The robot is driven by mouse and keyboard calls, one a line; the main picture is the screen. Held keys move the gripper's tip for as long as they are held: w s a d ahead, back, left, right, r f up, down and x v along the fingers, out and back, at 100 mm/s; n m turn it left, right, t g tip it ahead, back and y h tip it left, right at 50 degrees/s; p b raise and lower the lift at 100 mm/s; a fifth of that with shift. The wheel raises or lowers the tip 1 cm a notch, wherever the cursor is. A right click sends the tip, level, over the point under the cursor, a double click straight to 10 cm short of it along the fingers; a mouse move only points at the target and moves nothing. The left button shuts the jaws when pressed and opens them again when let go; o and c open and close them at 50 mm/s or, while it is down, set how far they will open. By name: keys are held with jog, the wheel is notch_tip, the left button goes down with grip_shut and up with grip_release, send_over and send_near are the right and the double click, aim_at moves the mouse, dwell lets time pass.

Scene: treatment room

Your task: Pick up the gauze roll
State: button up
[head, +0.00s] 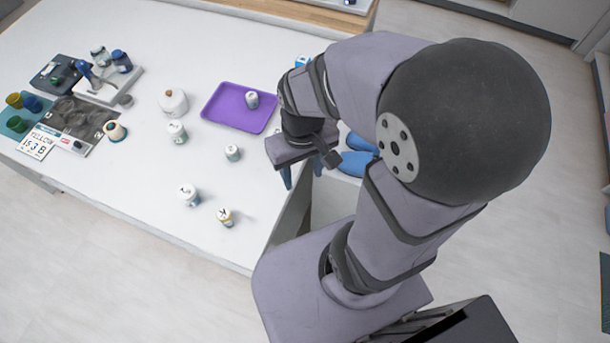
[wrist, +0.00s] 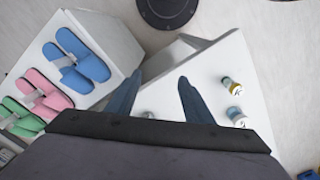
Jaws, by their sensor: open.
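Several small white cylinders stand on the white table (head: 60,190); I cannot tell for sure which is the gauze roll. One white cylinder (head: 232,153) stands in the open middle, another (head: 252,100) sits in the purple tray (head: 222,118), and a third (head: 177,132) stands to the left. My gripper (head: 302,174) points down near the table's right edge, right of these cylinders, open and empty. In the wrist view its two fingers (wrist: 159,80) are spread apart. A small pale object (wrist: 148,114) shows between them, mostly hidden by my gripper's body.
Two labelled bottles (head: 189,195) (head: 225,217) stand near the front edge. A round white jar (head: 173,104) is left of the tray. Cups, a microscope-like device and cards crowd the far left. Blue slippers (wrist: 77,62) lie on a white surface beside the table.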

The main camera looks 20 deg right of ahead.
jog(key=shift+s+f, duration=0.25)
jog(key=shift+s, duration=0.3)
jog(key=shift+o, duration=0.5)
